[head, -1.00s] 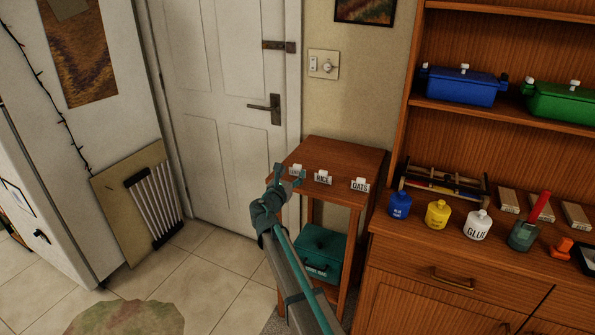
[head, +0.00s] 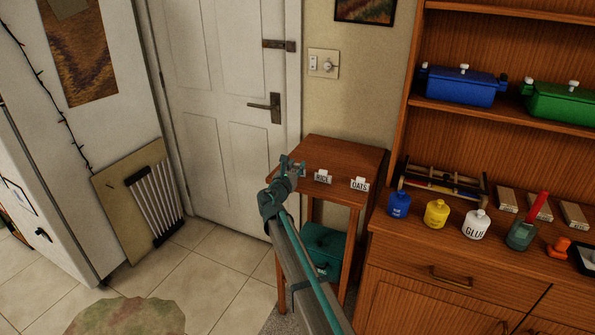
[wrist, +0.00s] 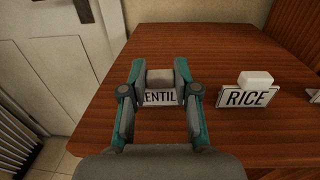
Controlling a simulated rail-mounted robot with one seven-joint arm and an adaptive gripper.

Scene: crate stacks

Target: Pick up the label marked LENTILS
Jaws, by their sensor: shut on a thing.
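The LENTILS label (wrist: 160,97) is a small white plate with a pale block grip on top, at the left of the small wooden table in the wrist view. Its middle letters "ENTIL" show; its ends are hidden by my fingers. My gripper (wrist: 160,80) is shut on the label's block, one teal finger on each side. In the head view my gripper (head: 292,165) covers the label at the table's left edge. The label looks to be at the table top; I cannot tell whether it is lifted.
The RICE label (wrist: 247,94) stands just right of my gripper, and the OATS label (head: 360,184) farther right. The wooden table (head: 345,155) is otherwise clear. A teal box (head: 322,250) sits below it. A cabinet (head: 450,255) with bottles stands at the right.

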